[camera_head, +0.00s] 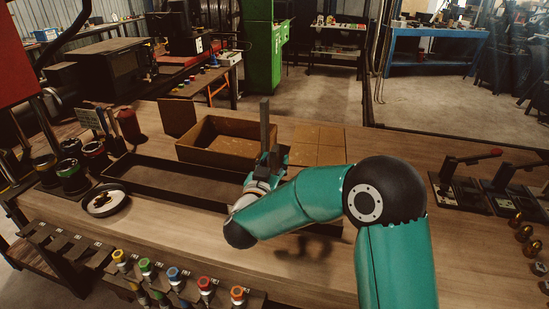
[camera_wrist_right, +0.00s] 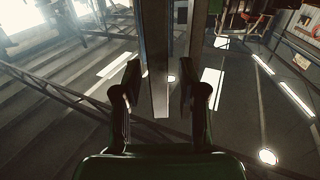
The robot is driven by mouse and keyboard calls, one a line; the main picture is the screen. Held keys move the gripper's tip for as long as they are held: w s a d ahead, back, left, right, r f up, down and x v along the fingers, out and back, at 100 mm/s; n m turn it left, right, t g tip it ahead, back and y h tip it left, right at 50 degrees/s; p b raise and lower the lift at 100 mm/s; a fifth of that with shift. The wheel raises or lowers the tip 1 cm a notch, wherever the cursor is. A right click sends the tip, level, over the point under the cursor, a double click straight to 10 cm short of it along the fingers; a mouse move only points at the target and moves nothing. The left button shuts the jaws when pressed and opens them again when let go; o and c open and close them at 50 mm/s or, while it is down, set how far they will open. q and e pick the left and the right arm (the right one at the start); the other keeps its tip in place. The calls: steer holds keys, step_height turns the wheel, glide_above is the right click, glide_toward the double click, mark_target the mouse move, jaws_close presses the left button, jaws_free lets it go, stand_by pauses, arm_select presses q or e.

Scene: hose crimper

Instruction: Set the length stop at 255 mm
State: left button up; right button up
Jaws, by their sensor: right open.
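My right gripper (camera_head: 270,160) is over the middle of the bench, at the long dark tray. In the right wrist view its two fingers (camera_wrist_right: 160,85) stand apart, with a grey upright bar (camera_wrist_right: 156,60) showing between them. The bar looks clear of both fingers, but I cannot tell how deep it sits between them. In the head view a dark grey upright bar (camera_head: 264,120) rises at the gripper; its lower end is hidden. I cannot tell for sure whether this bar is the length stop. No millimetre scale is readable. My left gripper is not in view.
The long dark tray (camera_head: 135,181) lies before an open cardboard box (camera_head: 215,155). A round dish (camera_head: 106,204) and dark cups (camera_head: 71,177) are at left. Coloured knobs (camera_head: 173,275) line the front edge. Lever devices (camera_head: 460,190) stand at right. Bare bench top lies front centre.

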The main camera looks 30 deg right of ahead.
steer(key=shift+w+d, duration=0.2)
jaws_close()
stand_by(0.3)
